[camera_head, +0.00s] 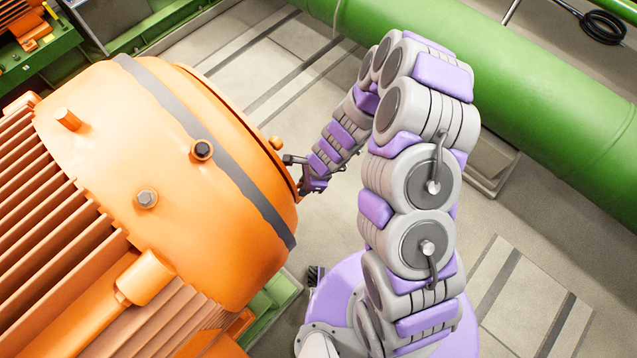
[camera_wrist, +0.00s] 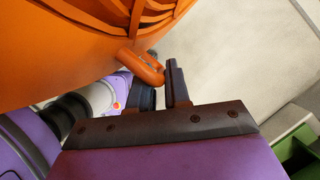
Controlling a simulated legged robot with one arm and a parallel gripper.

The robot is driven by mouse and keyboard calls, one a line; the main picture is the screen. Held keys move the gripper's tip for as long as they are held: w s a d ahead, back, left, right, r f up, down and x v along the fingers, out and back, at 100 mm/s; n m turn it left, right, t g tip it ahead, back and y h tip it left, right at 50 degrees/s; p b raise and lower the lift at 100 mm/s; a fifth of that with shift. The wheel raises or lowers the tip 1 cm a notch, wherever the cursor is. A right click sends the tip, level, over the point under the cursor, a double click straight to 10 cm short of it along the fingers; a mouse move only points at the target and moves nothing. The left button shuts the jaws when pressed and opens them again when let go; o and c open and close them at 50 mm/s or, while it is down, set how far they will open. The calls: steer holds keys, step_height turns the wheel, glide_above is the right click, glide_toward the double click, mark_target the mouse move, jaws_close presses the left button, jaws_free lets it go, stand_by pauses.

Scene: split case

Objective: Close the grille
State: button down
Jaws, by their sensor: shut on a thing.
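The orange grille (camera_wrist: 150,18), with curved slats, fills the top of the wrist view. An orange rounded handle (camera_wrist: 142,66) sticks out from its lower edge. My gripper (camera_wrist: 162,78) is shut on this handle; one dark finger stands just right of it, and the other is mostly hidden. In the head view my gripper (camera_head: 297,172) is at the right end of the big orange motor housing (camera_head: 200,200). There the grille shows only as a thin orange rim (camera_head: 240,118), seen nearly edge-on. Its slatted face is hidden, and I cannot tell how wide any gap is.
A large green pipe (camera_head: 520,100) runs across the upper right. A black coiled ring (camera_head: 603,27) lies at the far upper right. Green framework (camera_head: 270,305) sits under the motor. The grey floor (camera_head: 285,60) is open behind the motor's end.

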steer(key=shift+s+a, duration=0.2)
steer(key=shift+s, duration=0.05)
steer(key=c, duration=1.4)
jaws_free()
steer(key=shift+w, duration=0.1)
steer(key=shift+c, duration=0.2)
steer(key=p+v, duration=0.2)
steer(key=v, duration=1.5)
steer(key=shift+d+p, duration=0.15)
steer(key=shift+p, duration=0.15)
steer(key=shift+r, duration=0.15)
